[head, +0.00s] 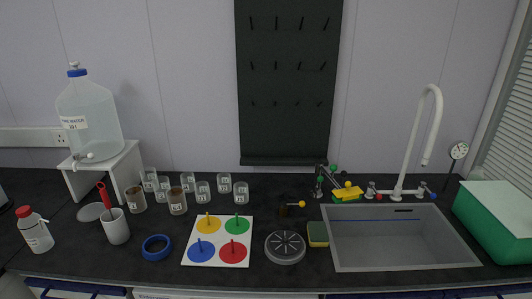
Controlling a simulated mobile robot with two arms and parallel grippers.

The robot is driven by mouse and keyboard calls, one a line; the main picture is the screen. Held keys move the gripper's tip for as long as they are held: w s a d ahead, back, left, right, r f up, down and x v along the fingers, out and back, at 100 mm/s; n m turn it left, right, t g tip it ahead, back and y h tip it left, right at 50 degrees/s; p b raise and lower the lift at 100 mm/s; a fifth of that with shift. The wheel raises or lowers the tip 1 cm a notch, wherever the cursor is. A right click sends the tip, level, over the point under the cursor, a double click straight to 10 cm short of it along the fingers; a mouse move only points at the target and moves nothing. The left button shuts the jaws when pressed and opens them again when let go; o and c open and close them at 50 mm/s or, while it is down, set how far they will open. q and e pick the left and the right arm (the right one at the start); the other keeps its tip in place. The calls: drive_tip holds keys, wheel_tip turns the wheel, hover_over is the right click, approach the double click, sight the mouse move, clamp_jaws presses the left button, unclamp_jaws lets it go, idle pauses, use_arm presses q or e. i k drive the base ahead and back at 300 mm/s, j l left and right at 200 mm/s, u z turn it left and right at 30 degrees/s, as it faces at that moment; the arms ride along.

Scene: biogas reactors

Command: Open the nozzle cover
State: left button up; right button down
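I cannot tell for sure which part is the nozzle cover. A clear water tank (92,112) on a white stand has a white spigot (83,158). Neither of my grippers is in view.
The grey sink (392,243) is empty. Several glass jars (203,191), a board with four coloured discs (218,226), a round grey slotted disc (285,247), a sponge (318,235), blue tape (157,247), a white cup (116,228) and a green box (500,217) occupy the counter.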

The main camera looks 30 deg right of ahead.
sight(349, 193)
drive_tip(key=l+z, duration=0.1)
drive_tip(key=z, duration=0.35)
drive_tip(key=i+z, duration=0.1)
drive_tip(key=z, duration=0.8)
drive_tip(key=i+l, duration=0.05)
